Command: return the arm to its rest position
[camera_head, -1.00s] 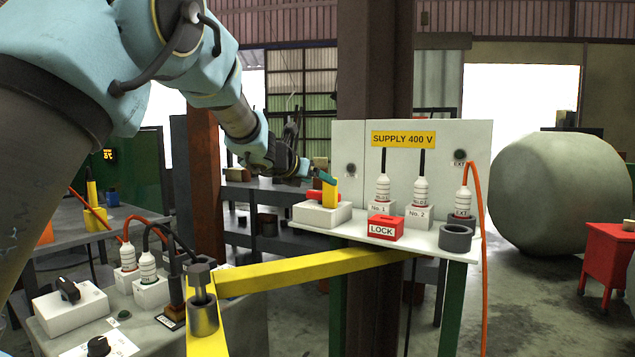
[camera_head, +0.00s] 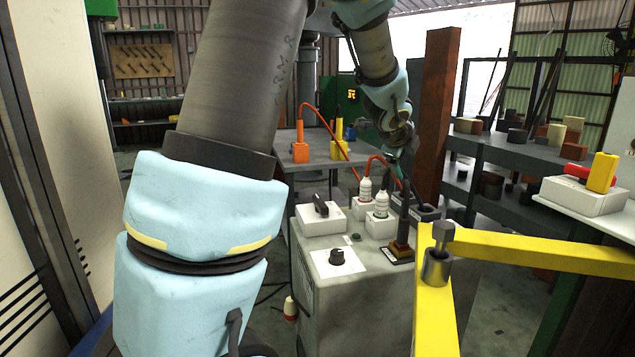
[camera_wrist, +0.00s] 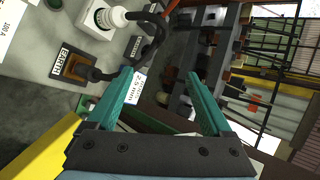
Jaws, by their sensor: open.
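My arm rises on the left of the head view and bends over, with its end hanging above the back of the grey machine cabinet (camera_head: 345,295). My gripper (camera_head: 402,168) is small and partly blurred against the background there. In the wrist view my gripper (camera_wrist: 160,75) shows two teal fingers spread apart, with nothing between them. The wrist view looks down past the fingers at the tilted cabinet top (camera_wrist: 40,50) with a white connector (camera_wrist: 103,17) and a black plug on an orange base (camera_wrist: 76,67).
A yellow barrier (camera_head: 540,257) with a grey post socket (camera_head: 437,267) stands right of the cabinet. Two white connectors with cables stand close under my gripper. A rust-brown column (camera_head: 438,115) is just right of it. The white supply shelf (camera_head: 590,205) is at far right.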

